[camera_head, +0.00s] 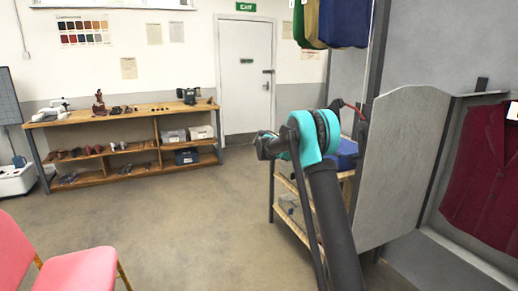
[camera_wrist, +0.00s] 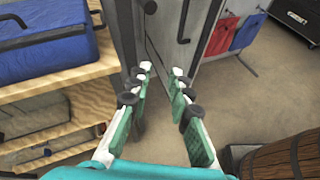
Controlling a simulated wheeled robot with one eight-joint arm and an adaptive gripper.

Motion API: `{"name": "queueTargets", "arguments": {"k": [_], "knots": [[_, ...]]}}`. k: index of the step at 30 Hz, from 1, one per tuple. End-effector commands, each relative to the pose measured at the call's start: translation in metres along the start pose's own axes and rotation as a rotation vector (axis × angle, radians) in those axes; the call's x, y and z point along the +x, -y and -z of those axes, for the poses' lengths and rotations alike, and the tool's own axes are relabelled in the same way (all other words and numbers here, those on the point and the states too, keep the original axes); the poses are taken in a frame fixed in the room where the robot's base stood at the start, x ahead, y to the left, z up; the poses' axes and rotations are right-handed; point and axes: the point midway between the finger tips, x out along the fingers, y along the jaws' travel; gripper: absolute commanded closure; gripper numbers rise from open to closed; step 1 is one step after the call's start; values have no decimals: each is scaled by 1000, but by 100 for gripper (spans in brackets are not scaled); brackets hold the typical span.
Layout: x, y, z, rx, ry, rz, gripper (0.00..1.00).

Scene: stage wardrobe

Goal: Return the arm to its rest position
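My arm (camera_head: 325,180) rises from the bottom of the head view and bends at a teal joint, in front of a wooden shelf rack and left of a grey panel. The gripper itself is not clear in the head view. In the wrist view my gripper (camera_wrist: 160,85) has its two teal-padded fingers apart, with a clear gap between them. Nothing sits between the fingers; the edge of a grey panel and the floor show beyond them.
A barrel (camera_wrist: 285,160) stands at lower right. The grey panel (camera_head: 400,165) is near my arm. A pink chair (camera_head: 75,270) stands front left; the middle floor is clear.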

Motion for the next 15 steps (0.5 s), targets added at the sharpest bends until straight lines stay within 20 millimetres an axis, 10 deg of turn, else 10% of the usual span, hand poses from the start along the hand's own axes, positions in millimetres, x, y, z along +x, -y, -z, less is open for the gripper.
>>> {"name": "queueTargets", "arguments": {"k": [15], "knots": [[44,169,4,516,-479,95,80]]}}
